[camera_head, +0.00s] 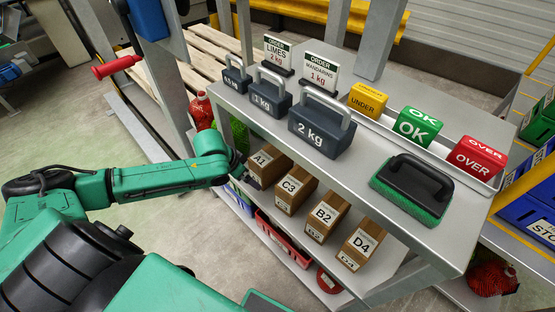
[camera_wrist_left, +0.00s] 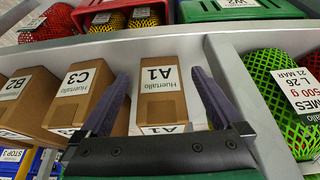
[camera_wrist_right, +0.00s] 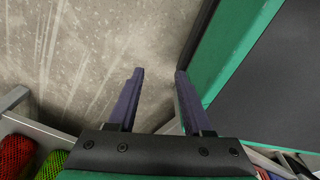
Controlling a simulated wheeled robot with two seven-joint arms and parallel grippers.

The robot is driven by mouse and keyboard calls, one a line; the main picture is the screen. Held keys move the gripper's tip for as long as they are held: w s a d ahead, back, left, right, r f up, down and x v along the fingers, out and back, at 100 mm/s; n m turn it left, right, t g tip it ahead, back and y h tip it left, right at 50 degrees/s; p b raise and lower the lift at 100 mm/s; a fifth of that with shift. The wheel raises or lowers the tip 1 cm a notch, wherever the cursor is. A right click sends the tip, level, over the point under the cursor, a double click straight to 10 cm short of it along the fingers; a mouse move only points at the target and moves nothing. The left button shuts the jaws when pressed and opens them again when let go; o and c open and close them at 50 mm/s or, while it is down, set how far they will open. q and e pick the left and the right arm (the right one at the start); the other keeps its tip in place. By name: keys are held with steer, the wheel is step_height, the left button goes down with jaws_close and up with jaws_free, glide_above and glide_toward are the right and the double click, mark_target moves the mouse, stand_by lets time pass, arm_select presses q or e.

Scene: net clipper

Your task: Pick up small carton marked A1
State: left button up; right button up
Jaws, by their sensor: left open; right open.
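The small brown carton marked A1 (camera_head: 266,164) stands at the left end of a row of cartons on the shelf below the top surface. In the left wrist view the A1 carton (camera_wrist_left: 159,98) lies between the two fingers of my open left gripper (camera_wrist_left: 158,90); I cannot tell whether they touch it. In the head view my left gripper (camera_head: 240,168) is at the left side of A1, partly hidden by my arm. My right gripper (camera_wrist_right: 158,95) is open and empty, over bare floor in the right wrist view.
Cartons C3 (camera_head: 295,190), B2 (camera_head: 327,217) and D4 (camera_head: 361,244) stand right of A1. The grey top surface above holds weights, including a 2 kg weight (camera_head: 321,125). In the left wrist view a grey post and netted green bags (camera_wrist_left: 277,90) are right of A1.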

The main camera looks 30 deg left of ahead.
mark_target(275, 157)
arm_select(q)
steer(key=w+d, duration=0.1)
steer(key=w, duration=0.2)
steer(key=w+d+b, duration=0.1)
steer(key=w, duration=0.3)
steer(key=w+d+b, duration=0.1)
steer(key=w+d, duration=0.1)
steer(key=w, duration=0.2)
steer(key=shift+w+f, duration=0.15)
steer(key=shift+f, duration=0.45)
arm_select(e)
steer(key=w, duration=0.3)
steer(key=w+a, duration=0.1)
steer(key=w, duration=0.1)
steer(key=shift+r, duration=0.4)
arm_select(q)
steer(key=shift+f, duration=0.2)
arm_select(e)
steer(key=shift+r, duration=0.35)
arm_select(q)
steer(key=c, duration=1.5)
steer(key=shift+w+r, duration=0.1)
jaws_close()
